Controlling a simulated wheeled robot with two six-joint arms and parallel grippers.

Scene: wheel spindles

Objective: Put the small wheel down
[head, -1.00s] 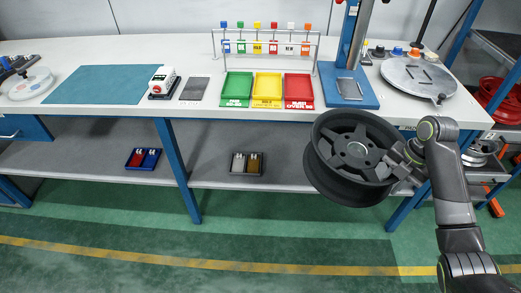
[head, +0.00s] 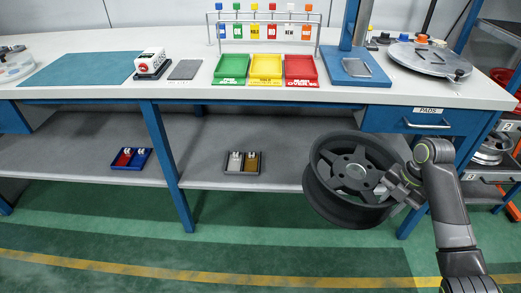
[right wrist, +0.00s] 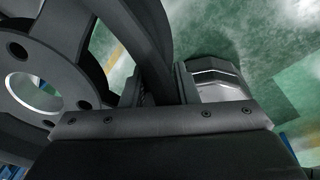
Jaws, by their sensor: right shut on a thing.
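A dark grey spoked wheel (head: 343,207) hangs in the air in front of the workbench, its face tilted up toward the head camera. My right gripper (head: 391,190) is shut on the wheel at its right side. In the right wrist view the gripper (right wrist: 165,92) has a spoke or rim part between its fingers, and the wheel's hub (right wrist: 38,88) with its centre hole and bolt holes shows at the left. My left gripper is not in view.
The white workbench (head: 110,88) carries green, yellow and red trays (head: 232,80), a blue-based stand (head: 356,80) and a round grey plate (head: 428,62). The lower shelf (head: 210,150) holds two small bins. A blue drawer (head: 425,121) is behind the wheel.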

